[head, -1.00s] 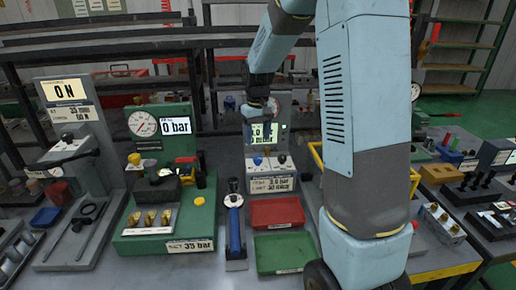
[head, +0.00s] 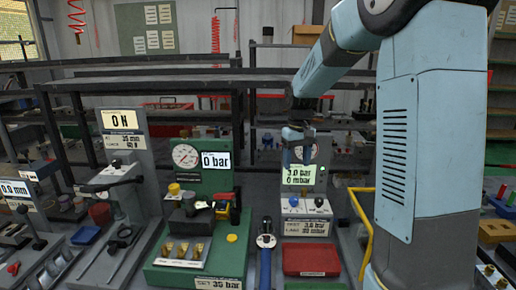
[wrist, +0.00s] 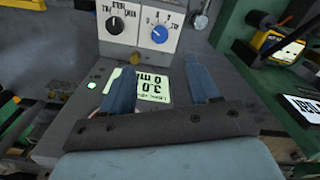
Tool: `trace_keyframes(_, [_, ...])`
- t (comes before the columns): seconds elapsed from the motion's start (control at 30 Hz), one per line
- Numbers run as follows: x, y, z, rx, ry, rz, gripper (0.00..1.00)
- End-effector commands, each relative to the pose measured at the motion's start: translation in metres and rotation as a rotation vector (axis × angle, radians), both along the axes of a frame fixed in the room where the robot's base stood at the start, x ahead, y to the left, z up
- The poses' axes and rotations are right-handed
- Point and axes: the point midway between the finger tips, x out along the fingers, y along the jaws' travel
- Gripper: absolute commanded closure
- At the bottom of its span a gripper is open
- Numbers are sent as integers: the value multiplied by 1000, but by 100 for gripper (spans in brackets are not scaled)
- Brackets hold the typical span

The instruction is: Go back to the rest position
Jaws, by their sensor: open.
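My gripper (head: 298,146) is raised in front of the grey test panel (head: 322,180) in the head view. Its two blue fingers are apart with nothing between them. I cannot tell the gap between fingertips and panel.
A green station (head: 158,262) with a gauge at 0 bar stands left of the panel, brass fittings at its front. A blue-handled tool (head: 266,262) and a red tray (head: 311,258) lie on the bench. Dark shelving stands behind; a yellow rail (head: 363,235) is near my arm.

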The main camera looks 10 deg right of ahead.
Motion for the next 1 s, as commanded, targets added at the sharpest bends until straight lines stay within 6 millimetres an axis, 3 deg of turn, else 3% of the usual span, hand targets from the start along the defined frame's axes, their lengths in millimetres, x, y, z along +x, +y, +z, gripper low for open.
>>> trace_keyframes(0.17, [-19,0,19,-1,-35,-11,39])
trace_keyframes(0.6, [-102,1,74,0,-171,-65,39])
trace_keyframes(1.0, [-181,0,101,11,-295,-113,39])
